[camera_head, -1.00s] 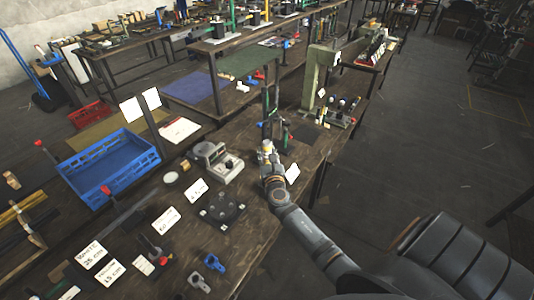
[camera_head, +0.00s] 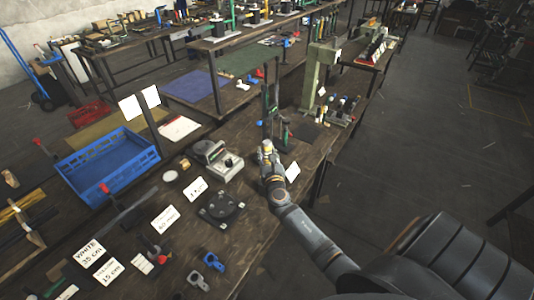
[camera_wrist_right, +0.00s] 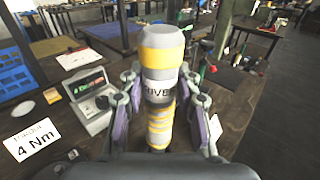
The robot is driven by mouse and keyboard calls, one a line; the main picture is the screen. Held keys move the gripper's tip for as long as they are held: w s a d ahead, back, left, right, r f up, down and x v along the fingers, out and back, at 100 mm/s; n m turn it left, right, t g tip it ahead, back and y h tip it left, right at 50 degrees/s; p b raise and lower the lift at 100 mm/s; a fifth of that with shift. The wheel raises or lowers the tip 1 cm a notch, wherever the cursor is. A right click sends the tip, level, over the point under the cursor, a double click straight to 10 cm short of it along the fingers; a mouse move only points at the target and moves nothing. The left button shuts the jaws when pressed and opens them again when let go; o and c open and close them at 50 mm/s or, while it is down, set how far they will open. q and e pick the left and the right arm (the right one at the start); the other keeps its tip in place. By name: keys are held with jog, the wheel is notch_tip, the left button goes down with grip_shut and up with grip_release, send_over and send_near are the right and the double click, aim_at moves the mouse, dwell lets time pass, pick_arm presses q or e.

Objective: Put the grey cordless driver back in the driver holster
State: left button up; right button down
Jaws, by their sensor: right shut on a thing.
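My right gripper (camera_head: 268,153) is above the near workbench, towards its right edge. In the right wrist view its two fingers (camera_wrist_right: 160,84) are closed on the sides of a grey and yellow banded cylinder, which I take to be the grey cordless driver (camera_wrist_right: 161,50). Part of a word, "RIVE", shows on its grey band. The driver stands roughly upright in that view, and the fingers cover part of its sides. It is small in the head view. I cannot clearly pick out the driver holster. My left gripper is not in view.
A blue crate (camera_head: 135,172) is farther left. The aisle at right is clear.

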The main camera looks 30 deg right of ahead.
jog(key=shift+f+b, duration=3.25)
jog(key=shift+f, duration=0.2)
jog(key=c, duration=0.9)
grip_release()
jog(key=shift+r, duration=0.1)
jog(key=shift+o, duration=0.2)
jog(key=shift+s, duration=0.1)
jog(key=shift+s+a+f, duration=0.2)
jog(key=shift+s, duration=0.15)
jog(key=v, duration=1.1)
jog(key=shift+r, duration=0.2)
